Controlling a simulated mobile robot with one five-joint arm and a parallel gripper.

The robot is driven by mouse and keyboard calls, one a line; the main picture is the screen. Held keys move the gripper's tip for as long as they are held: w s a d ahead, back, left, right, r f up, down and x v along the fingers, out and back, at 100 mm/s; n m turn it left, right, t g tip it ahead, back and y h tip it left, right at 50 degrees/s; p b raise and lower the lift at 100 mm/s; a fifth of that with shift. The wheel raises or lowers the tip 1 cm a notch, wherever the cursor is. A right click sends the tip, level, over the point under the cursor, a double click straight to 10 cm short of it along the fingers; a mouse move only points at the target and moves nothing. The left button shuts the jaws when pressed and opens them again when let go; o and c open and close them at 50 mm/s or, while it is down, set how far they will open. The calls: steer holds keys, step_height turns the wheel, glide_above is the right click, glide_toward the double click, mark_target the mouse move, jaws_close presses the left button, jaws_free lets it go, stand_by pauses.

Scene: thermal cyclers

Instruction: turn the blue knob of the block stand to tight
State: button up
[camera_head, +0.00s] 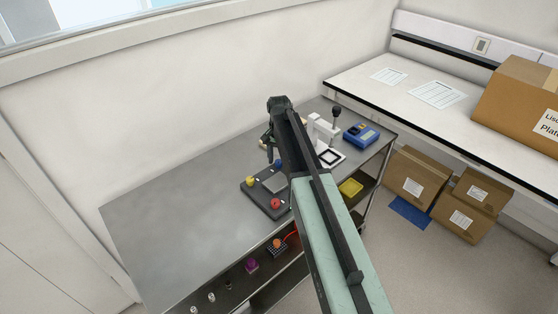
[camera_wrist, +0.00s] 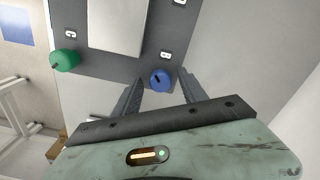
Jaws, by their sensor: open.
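The block stand (camera_head: 258,196) is a dark grey plate with a pale block, on the metal bench. Its blue knob (camera_head: 279,164) is at the far corner, partly hidden by my arm. Yellow (camera_head: 250,181) and red (camera_head: 275,203) knobs show on it too. In the wrist view the blue knob (camera_wrist: 160,79) has a dark pointer mark and sits beside a letter label. A green knob (camera_wrist: 65,60) is at the left. My gripper (camera_wrist: 161,84) is open, its fingers on either side of the blue knob in the picture; I cannot tell whether they touch it.
A white press-like device (camera_head: 325,138) and a blue instrument (camera_head: 361,134) stand behind and right of the stand. The bench (camera_head: 165,215) is clear at the left. The lower shelf holds a yellow tray (camera_head: 350,187) and small items. Boxes (camera_head: 418,174) stand on the floor at right.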

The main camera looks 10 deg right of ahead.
mark_target(279, 161)
step_height(279, 161, up, 8)
steer(key=p, duration=0.7)
steer(key=shift+p, duration=0.4)
steer(key=shift+f, duration=0.15)
steer(key=shift+f+b, duration=0.25)
steer(key=shift+b, duration=0.15)
steer(key=shift+n, duration=0.4)
steer(key=s, duration=0.7)
steer(key=s+f+b, duration=0.1)
steer(key=s, duration=0.2)
steer(key=shift+s+a, duration=0.15)
steer(key=shift+s, duration=0.05)
steer(key=s+n, duration=0.5)
steer(key=s, duration=0.7)
steer(key=shift+f+n, duration=0.15)
steer(key=shift+n, duration=0.25)
steer(key=shift+s+a, duration=0.1)
